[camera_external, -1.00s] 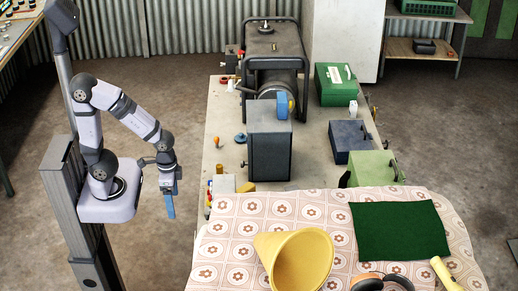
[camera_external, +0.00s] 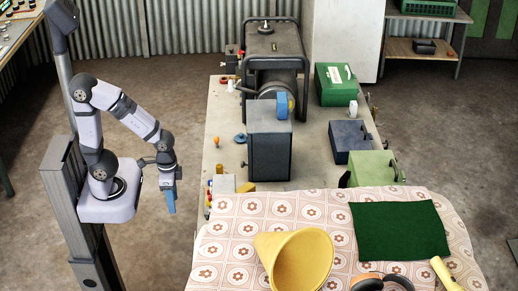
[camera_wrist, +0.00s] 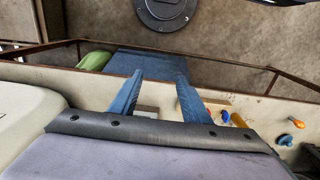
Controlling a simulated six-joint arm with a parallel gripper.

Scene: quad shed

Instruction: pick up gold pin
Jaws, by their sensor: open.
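A small gold pin (camera_external: 219,169) stands near the left edge of the bench in the external view, beside a white block with coloured pegs. In the wrist view a gold cylinder, which looks like the same pin (camera_wrist: 238,120), lies right of my fingers. My gripper (camera_external: 171,204) hangs pointing down, left of the bench and apart from the pin. In the wrist view the blue fingers of my gripper (camera_wrist: 158,76) are spread with nothing held between them.
An orange-topped knob (camera_external: 216,141) stands behind the pin. A grey box (camera_external: 269,150) and a generator (camera_external: 274,65) stand to its right. A yellow cone (camera_external: 295,260) lies on the patterned cloth (camera_external: 225,240) in front. Bare floor lies left of the bench.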

